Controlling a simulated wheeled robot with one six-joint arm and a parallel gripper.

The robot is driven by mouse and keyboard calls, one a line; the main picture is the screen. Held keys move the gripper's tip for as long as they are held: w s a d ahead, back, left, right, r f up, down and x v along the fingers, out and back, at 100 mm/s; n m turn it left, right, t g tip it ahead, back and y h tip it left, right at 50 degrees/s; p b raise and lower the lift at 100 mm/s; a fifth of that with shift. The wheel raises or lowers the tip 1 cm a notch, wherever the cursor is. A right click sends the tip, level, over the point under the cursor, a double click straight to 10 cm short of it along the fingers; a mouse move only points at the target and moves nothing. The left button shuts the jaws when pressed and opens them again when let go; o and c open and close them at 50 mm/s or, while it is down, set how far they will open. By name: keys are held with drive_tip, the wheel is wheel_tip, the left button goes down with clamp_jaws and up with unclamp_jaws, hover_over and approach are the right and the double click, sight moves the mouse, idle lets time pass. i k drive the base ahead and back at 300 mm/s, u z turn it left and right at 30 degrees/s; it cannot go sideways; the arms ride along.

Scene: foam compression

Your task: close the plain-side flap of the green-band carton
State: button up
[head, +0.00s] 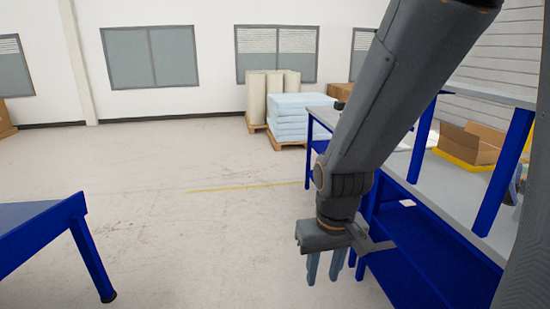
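My gripper (325,279) hangs pointing down in front of the blue-framed workbench, in the lower middle of the head view. Its light blue fingers stand apart with a gap between them, and nothing shows between them. An open brown carton (483,147) sits on the workbench at the right, well away from my gripper. Some of its flaps stand out, but no green band shows, so I cannot tell whether it is the green-band carton or which side is plain.
A yellow item (458,146) lies by the carton on the workbench (445,187). A blue table (40,222) stands at the left. Stacked light blue foam (292,118) and pale rolls (272,92) stand on pallets behind. The floor between is clear.

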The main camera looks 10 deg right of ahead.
sight(470, 140)
drive_tip(key=z, duration=0.7)
drive_tip(key=i, duration=1.7)
drive_tip(key=z, duration=0.8)
